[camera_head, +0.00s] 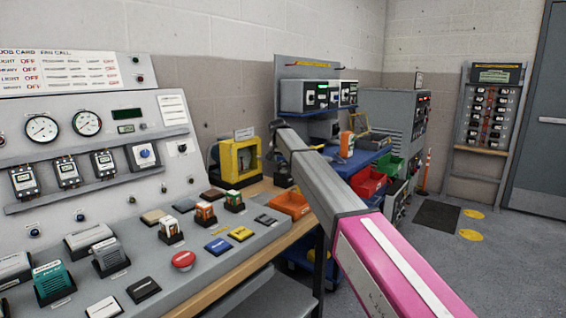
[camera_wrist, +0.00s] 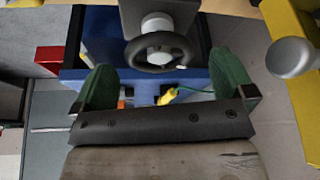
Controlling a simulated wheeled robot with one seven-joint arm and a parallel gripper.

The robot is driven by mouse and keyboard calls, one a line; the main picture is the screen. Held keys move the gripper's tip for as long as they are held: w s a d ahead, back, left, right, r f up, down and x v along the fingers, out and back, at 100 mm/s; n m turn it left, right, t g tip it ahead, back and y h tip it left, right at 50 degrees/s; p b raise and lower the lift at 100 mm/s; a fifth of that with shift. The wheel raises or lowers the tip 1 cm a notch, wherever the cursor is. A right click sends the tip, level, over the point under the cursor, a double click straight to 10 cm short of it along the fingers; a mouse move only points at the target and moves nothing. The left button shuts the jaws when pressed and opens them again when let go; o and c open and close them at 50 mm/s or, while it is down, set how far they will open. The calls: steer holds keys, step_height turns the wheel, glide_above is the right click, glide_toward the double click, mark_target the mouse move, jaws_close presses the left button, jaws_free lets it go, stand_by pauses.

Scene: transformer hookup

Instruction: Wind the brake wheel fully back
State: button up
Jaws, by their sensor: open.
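The brake wheel (camera_wrist: 160,52), a dark ring with a pale hub, shows at the top middle of the wrist view. It sits on a grey mount in front of a blue panel (camera_wrist: 198,78). My gripper (camera_wrist: 165,84) is open, with one green finger on each side of the picture. The wheel appears beyond the fingers, between their lines. I cannot tell whether either finger touches it. In the head view my arm reaches toward the far end of the bench, and I cannot make out the wheel or the fingers there.
A yellow connector (camera_wrist: 168,97) on a green cable lies below the wheel. A grey round knob (camera_wrist: 290,57) stands at the right by a yellow frame (camera_wrist: 306,100). A red block (camera_wrist: 48,59) is at the left. The control desk (camera_head: 215,262) fills the head view's left.

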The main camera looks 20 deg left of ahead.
steer(key=shift+w+f, duration=0.2)
steer(key=shift+f, duration=0.25)
steer(key=c, duration=0.9)
steer(key=shift+n, duration=0.3)
steer(key=n+y, duration=0.2)
steer(key=n, duration=0.2)
steer(key=shift+d, duration=0.15)
steer(key=o, duration=0.9)
